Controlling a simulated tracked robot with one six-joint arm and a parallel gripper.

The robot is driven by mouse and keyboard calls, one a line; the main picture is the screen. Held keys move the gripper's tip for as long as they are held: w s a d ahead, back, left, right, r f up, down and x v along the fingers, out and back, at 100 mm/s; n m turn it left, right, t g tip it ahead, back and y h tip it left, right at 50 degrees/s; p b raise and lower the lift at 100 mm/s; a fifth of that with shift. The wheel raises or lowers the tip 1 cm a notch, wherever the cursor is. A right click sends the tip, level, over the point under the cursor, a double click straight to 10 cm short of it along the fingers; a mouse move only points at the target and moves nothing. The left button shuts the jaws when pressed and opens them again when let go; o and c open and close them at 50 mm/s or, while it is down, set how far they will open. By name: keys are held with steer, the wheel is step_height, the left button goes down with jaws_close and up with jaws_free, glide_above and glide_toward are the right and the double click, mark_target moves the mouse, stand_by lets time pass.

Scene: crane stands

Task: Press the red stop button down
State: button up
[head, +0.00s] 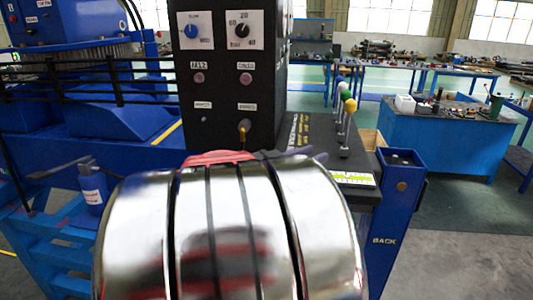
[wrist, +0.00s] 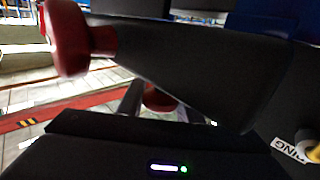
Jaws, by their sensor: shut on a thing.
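A dark red, round-capped knob (wrist: 70,38) shows at upper left in the wrist view, with a narrower red neck on its right; it looks like a stop button, but I cannot be sure. A second dark red piece (wrist: 160,97) shows partly under a broad dark shape. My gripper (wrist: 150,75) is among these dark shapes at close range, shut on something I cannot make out. I cannot tell whether it touches the knob. In the head view my silver arm hides the gripper; a red edge shows above the arm, and no stop button is clear there.
A black control panel (head: 225,110) with dials stands behind the arm. Levers with coloured knobs (head: 349,104) rise to its right, near a blue post marked BACK (head: 385,238). Blue benches (head: 440,137) stand farther back. Open floor lies at lower right.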

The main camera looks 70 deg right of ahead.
jaws_close()
steer(key=shift+f, duration=1)
steer(key=o, duration=0.8)
jaws_free()
steer(key=shift+c, duration=0.2)
steer(key=shift+w, duration=0.1)
steer(key=v, duration=1.3)
steer(key=shift+w+a, duration=0.2)
steer(key=shift+a, duration=0.15)
